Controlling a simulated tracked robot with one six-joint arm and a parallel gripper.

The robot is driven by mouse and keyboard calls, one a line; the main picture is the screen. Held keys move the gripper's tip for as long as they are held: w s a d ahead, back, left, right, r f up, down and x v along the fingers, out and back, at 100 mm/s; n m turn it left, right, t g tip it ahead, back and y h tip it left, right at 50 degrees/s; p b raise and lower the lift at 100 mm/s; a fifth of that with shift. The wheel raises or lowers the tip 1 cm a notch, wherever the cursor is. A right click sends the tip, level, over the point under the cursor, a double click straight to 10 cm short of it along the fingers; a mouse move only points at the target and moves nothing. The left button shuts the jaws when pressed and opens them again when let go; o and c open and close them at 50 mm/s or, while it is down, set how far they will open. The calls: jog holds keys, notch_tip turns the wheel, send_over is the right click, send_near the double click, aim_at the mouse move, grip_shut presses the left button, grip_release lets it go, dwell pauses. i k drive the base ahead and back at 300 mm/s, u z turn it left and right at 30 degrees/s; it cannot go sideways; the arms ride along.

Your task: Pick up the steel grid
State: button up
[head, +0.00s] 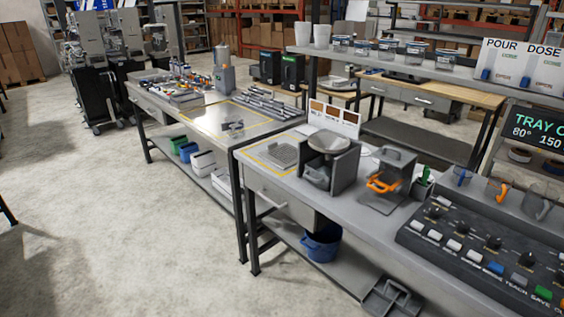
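A small grey grid (283,154), which looks like the steel grid, lies flat inside a yellow outline at the left end of the near grey workbench (290,210). It is left of a grey stand with a round plate on top (328,142), with a narrow gap between them. Nothing covers the grid. My gripper is not in view.
A grey device with an orange handle (383,183) and a control panel (490,245) stand further right on the bench. A blue bucket (322,243) sits below. A second bench (205,118) adjoins behind. The concrete floor (90,200) at left is clear.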

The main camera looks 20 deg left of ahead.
aim_at(284, 156)
jog(key=k, duration=0.3)
jog(key=u, duration=0.25)
jog(key=i, duration=0.6)
jog(key=u, duration=0.65)
jog(key=i, duration=0.75)
jog(key=u, duration=0.8)
jog(key=i, duration=0.75)
jog(key=u, duration=0.8)
jog(key=i, duration=1.05)
jog(key=u, duration=0.55)
